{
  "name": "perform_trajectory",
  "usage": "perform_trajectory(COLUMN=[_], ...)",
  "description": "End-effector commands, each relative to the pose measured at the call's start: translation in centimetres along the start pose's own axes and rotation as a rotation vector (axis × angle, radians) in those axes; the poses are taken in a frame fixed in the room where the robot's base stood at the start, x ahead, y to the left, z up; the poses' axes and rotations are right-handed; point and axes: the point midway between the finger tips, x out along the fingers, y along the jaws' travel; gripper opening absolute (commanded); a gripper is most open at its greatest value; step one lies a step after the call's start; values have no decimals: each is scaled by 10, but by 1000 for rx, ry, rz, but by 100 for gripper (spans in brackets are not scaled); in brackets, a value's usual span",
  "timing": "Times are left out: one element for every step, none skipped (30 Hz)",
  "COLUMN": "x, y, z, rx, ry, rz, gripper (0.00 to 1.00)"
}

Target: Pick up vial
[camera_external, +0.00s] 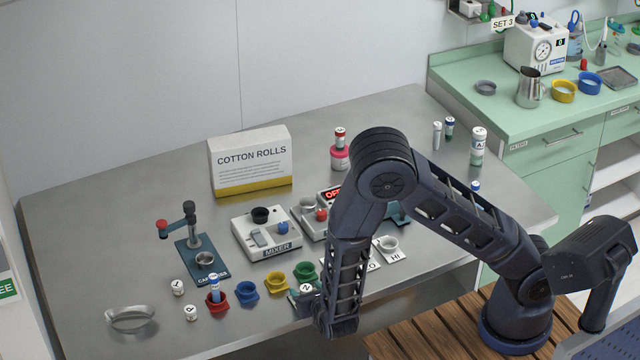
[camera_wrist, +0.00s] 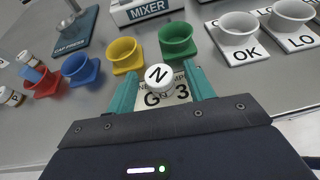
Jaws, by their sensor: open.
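A vial with a white cap marked N (camera_wrist: 159,76) stands between my gripper's teal fingers in the wrist view, seen from above; its cap hides most of its body. It stands on or just before a pale card (camera_wrist: 181,97) with partly hidden lettering. My gripper (camera_wrist: 161,84) is open, one finger on each side of the vial; I cannot tell whether they touch it. In the external view my gripper (camera_external: 318,306) is low at the table's front edge, beside the N cap (camera_external: 306,288). Another vial (camera_external: 214,286) stands in the red holder (camera_external: 218,299).
The green holder (camera_external: 306,271), yellow holder (camera_external: 276,284) and blue holder (camera_external: 247,289) stand close by. The mixer (camera_external: 268,234) and cap press (camera_external: 194,256) are behind. White cup stands (camera_wrist: 245,47) are to the right. Several vials (camera_external: 478,147) stand at the back right.

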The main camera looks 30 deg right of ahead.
Motion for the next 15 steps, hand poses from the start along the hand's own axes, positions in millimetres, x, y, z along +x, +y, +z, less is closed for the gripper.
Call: perform_trajectory(x=[6,8,10,10,11,10,10,10,10,10,10,10,10,10,10], y=[0,0,0,0,0,0,0,0,0,0,0,0,0,0,0], z=[0,0,0,0,0,0,0,0,0,0,0,0,0,0,0], rx=[0,0,1,1,1,1,1,1,1,1,1,1,1,1,1], ry=[-1,0,0,0,0,1,1,1,1,0,0,0,0,0,0], rz=[0,0,0,1,1,1,1,1,1,1,1,1,1,1,1], gripper=[53,53,53,53,53,53,53,53,53,49,43,35,29,23,16])
